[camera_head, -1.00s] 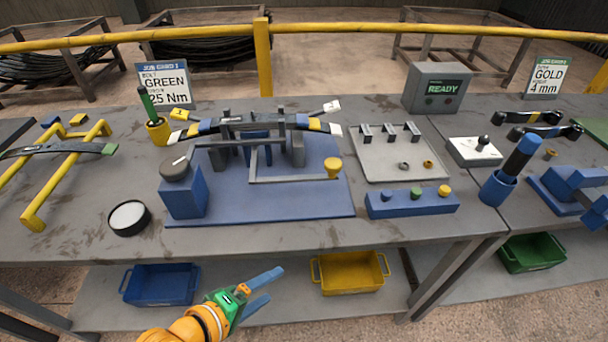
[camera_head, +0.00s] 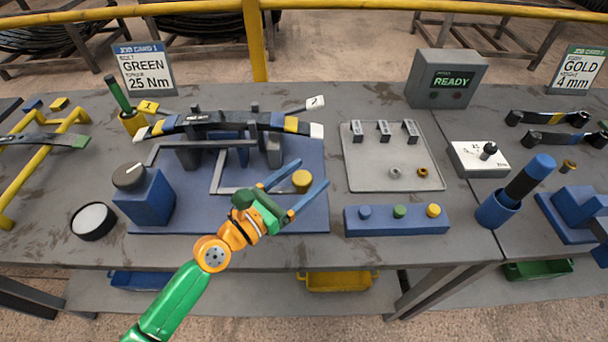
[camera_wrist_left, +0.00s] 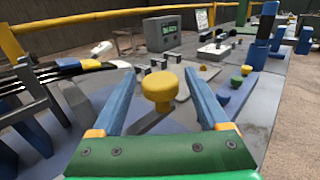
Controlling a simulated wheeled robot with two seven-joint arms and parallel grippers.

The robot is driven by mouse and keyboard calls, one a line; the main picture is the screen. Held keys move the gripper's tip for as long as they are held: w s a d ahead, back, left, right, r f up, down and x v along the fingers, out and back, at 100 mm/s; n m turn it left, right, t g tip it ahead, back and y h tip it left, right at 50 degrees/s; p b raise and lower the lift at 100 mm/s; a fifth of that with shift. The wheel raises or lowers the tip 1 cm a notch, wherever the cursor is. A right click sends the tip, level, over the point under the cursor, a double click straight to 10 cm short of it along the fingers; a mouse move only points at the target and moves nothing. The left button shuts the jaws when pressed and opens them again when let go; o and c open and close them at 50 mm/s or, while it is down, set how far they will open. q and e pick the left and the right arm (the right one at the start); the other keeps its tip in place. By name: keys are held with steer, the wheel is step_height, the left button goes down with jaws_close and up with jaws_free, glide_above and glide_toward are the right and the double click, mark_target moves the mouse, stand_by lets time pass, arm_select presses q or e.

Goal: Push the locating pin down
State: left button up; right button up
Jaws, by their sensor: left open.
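A blue fixture base (camera_head: 285,218) stands on the table and carries a leaf spring (camera_head: 222,122) across its uprights. A grey bar (camera_head: 216,170) in front of the spring has a round yellow knob (camera_head: 302,181) near its right end. I cannot tell for sure which part is the locating pin. My left gripper (camera_head: 312,172) is open, its blue fingers either side of the yellow knob in the picture. In the left wrist view the yellow knob (camera_wrist_left: 160,88) shows between the open fingers (camera_wrist_left: 159,72); contact is not visible. My right gripper is not in view.
A blue block with a dark dial (camera_head: 129,175) stands at the fixture's front left. A blue button box (camera_head: 396,220) and a grey tray (camera_head: 362,178) are to the right. A blue cup with a tool (camera_head: 494,210) stands further right. A READY display box (camera_head: 446,78) is behind.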

arm_select(q)
steer(key=shift+s+a+r, duration=0.1)
steer(key=shift+s+a, duration=0.05)
steer(key=shift+s, duration=0.1)
steer(key=c, duration=0.7)
jaws_close()
stand_by(0.4)
